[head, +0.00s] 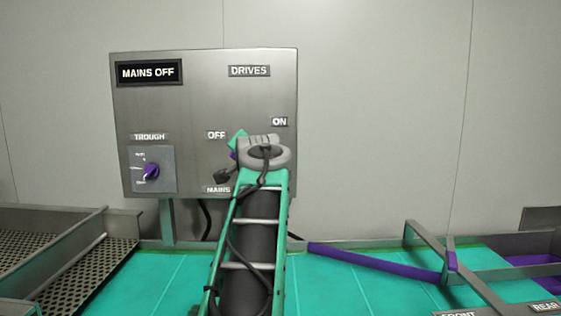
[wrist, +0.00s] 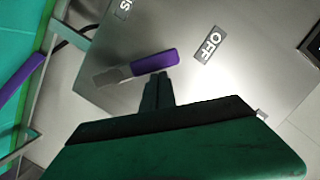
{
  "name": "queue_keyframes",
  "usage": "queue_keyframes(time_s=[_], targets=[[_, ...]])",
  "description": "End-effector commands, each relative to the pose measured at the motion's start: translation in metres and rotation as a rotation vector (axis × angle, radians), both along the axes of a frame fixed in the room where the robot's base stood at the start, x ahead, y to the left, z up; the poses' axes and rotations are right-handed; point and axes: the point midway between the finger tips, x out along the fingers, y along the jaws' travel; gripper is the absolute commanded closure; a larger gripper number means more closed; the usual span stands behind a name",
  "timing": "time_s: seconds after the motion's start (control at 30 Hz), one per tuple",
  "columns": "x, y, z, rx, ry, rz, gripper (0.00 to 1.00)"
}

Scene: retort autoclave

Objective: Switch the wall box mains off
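The wall box (head: 205,110) is a grey metal panel with a display (head: 149,72) reading "MAINS OFF". Its mains handle is mostly hidden by my arm in the head view, with a bit of purple (head: 233,155) showing near the OFF label (head: 216,135). In the wrist view the handle has a grey shank and a purple grip (wrist: 155,64) pointing toward the OFF label (wrist: 208,44). My gripper (wrist: 158,78) has its fingers together with nothing between them. The fingertips are right beside the purple grip; I cannot tell if they touch it.
A trough selector with a purple knob (head: 151,171) is at the box's lower left. A perforated metal tray (head: 60,262) lies at left. A purple bar (head: 370,262) and metal rails cross the green surface (head: 335,290) at right. The wall right of the box is clear.

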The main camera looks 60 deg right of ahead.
Motion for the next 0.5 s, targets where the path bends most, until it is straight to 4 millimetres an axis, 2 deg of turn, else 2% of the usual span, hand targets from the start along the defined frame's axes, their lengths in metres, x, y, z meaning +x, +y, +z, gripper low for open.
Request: queue_keyframes(time_s=[0.27,0.5], targets=[[0.0,-0.001,0.004,0.002,0.001,0.003,1.0],[-0.012,-0.005,0.039,-0.002,0.0,0.013,1.0]])
